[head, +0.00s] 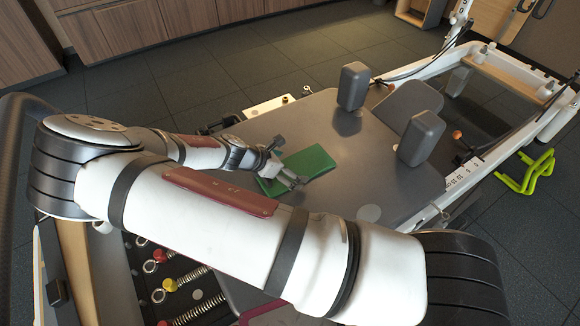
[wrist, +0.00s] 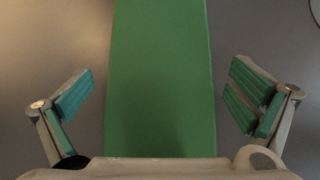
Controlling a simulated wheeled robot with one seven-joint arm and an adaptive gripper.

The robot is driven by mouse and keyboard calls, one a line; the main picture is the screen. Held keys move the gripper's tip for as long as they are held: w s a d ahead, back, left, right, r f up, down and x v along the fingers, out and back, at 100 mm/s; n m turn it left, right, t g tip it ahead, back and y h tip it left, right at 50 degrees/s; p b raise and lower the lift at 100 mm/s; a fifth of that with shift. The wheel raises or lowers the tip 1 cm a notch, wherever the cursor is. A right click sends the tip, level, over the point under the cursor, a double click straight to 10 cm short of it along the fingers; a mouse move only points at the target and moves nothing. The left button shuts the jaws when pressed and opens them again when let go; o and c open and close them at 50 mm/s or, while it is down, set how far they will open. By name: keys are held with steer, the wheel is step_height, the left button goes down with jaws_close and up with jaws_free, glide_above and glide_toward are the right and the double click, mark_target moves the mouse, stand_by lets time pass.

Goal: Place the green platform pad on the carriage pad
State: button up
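The green platform pad (head: 308,162) is a flat rectangular slab lying on the grey carriage pad (head: 255,133). My gripper (head: 289,163) is at the pad's left end in the head view, and its wrist and fingers hide part of that end. In the wrist view the green pad (wrist: 160,80) runs up the middle of the picture. The open fingers of my gripper (wrist: 160,100) stand on either side of it, with grey surface showing between each finger and the pad. The near end of the pad is hidden by the gripper body.
Two dark shoulder blocks (head: 353,86) and (head: 421,138) stand up from the carriage at its far right side. A grey headrest (head: 408,104) lies beyond them. Springs with coloured knobs (head: 170,285) are at lower left. A lime-green stand (head: 526,172) is on the floor at right.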

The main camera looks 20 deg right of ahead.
steer(key=p+v, duration=0.3)
steer(key=v, duration=0.9)
steer(key=shift+r+p, duration=0.1)
steer(key=shift+p, duration=0.25)
steer(key=shift+s+d+r+m, duration=0.1)
steer(key=shift+s+r+m, duration=0.2)
steer(key=shift+r, duration=0.05)
steer(key=s+d+r+m+g+y, duration=0.2)
steer(key=s+r+m+y, duration=0.2)
steer(key=s+r+m, duration=0.55)
steer(key=s+d+r+m+g+y, duration=0.1)
steer(key=s+r+m+g+y, duration=0.15)
steer(key=s+r+y, duration=0.75)
steer(key=s+d+r+m+t+h, duration=0.3)
steer(key=s+r+m, duration=0.4)
steer(key=s+r, duration=0.5)
steer(key=shift+s+d+m+h, duration=0.3)
steer(key=shift+s+d+h, duration=0.25)
steer(key=shift+s+h, duration=0.55)
